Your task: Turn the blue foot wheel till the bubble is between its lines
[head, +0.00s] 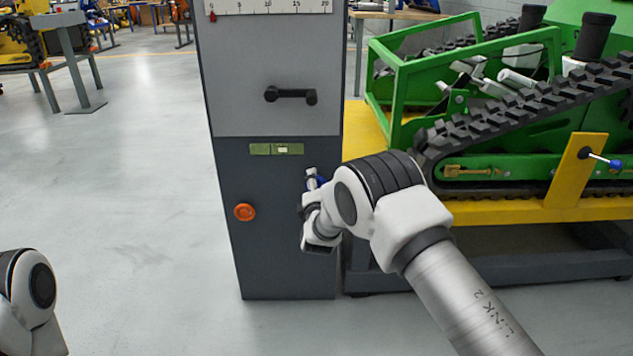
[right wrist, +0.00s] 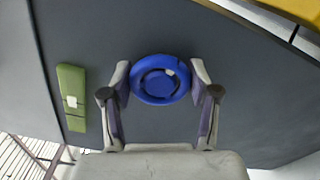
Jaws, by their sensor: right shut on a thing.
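The blue foot wheel (right wrist: 147,83) is a round knob on the dark grey cabinet front; in the head view only a bit of it (head: 322,181) shows behind my right gripper (head: 312,182). In the right wrist view my right gripper (right wrist: 160,82) has one finger on each side of the wheel and is shut on it. The green level vial (right wrist: 77,80) is on the same front. It also shows in the head view (head: 259,149), with its pale bubble (head: 283,150) right of the vial's middle. The vial's lines are too small to make out. My left gripper is out of view.
The cabinet (head: 275,270) also has an orange knob (head: 244,212), a black handle (head: 291,95) and a scale (head: 270,6). A green tracked carrier (head: 490,175) stands close on the right, on a yellow platform.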

